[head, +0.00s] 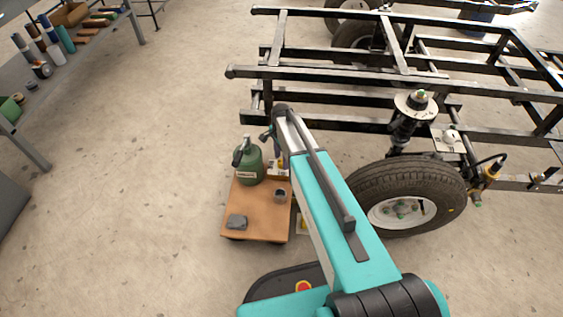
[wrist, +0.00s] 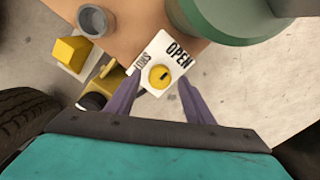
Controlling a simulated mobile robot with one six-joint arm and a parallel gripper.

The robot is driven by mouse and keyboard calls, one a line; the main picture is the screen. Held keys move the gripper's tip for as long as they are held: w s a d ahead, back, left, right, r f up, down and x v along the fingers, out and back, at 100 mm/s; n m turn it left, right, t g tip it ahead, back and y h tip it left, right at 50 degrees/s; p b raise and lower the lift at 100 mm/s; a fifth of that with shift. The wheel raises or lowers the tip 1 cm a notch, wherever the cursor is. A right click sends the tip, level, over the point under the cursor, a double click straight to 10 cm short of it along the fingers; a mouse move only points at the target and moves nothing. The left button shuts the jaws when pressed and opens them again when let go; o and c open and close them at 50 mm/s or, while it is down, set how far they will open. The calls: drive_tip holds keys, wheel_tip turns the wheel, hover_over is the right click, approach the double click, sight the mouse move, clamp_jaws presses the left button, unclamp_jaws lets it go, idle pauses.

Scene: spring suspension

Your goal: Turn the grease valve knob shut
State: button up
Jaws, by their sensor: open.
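The yellow grease valve knob (wrist: 159,77) sits on a white plate marked OPEN at upper right and SHUT, partly covered, at left. The knob has a short dark mark; I cannot tell clearly which word it points to. My gripper (wrist: 158,86) is open, its two purple fingers on either side of the knob in the wrist view, apart from it as seen; the height above it is hard to tell. In the head view my arm hides most of the gripper and the knob.
A yellow block (wrist: 70,50) lies left of the knob. A tyre (head: 365,190) and black frame (head: 330,75) stand right and behind.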

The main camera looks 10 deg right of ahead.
drive_tip(key=shift+f, duration=0.55)
drive_tip(key=c, duration=1)
drive_tip(key=shift+c, duration=0.2)
